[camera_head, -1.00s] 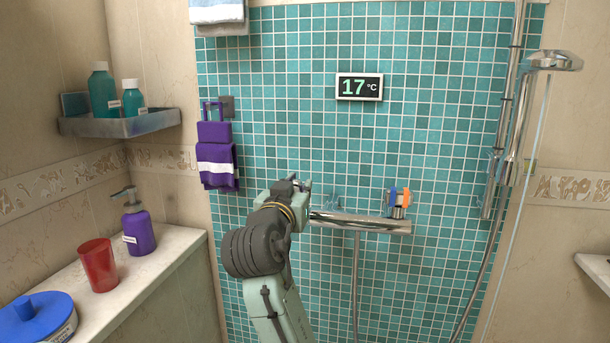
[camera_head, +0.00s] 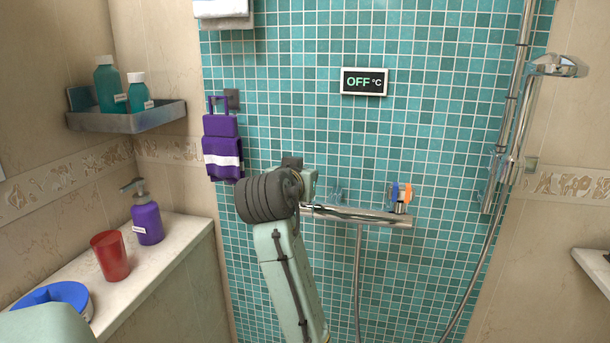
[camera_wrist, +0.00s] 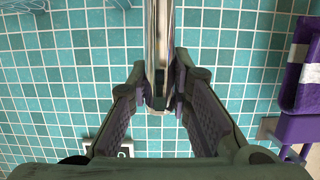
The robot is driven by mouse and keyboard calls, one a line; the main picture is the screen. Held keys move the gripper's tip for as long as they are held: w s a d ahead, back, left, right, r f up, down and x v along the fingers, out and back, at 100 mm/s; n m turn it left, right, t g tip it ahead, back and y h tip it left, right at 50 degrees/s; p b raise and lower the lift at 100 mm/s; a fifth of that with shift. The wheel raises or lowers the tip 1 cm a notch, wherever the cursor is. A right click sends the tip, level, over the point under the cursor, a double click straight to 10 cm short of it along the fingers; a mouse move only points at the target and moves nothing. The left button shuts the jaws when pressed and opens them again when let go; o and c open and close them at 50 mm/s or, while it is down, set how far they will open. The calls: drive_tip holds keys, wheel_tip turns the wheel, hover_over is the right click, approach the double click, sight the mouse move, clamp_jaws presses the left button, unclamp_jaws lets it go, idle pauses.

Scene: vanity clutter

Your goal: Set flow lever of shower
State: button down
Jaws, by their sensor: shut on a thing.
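The shower's chrome mixer bar (camera_head: 355,215) runs across the teal tiled wall. It also shows in the wrist view (camera_wrist: 160,30). My gripper (camera_wrist: 161,88) is shut around the flow lever (camera_wrist: 157,102) at the bar's end, with one finger on each side. In the head view my arm hides the gripper and the lever. A blue and orange control (camera_head: 400,193) sits at the bar's right end.
A purple hanging bag (camera_head: 221,148) is on the wall left of my arm. A ledge (camera_head: 185,232) at left holds a purple pump bottle (camera_head: 147,222), a red cup (camera_head: 110,256) and a blue-lidded tub (camera_head: 55,298). A corner shelf (camera_head: 128,120) holds two teal bottles.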

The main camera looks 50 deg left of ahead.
drive_tip(key=c, duration=1.4)
unclamp_jaws()
drive_tip(key=shift+c, duration=0.2)
drive_tip(key=v, duration=1.2)
drive_tip(key=shift+a, duration=0.1)
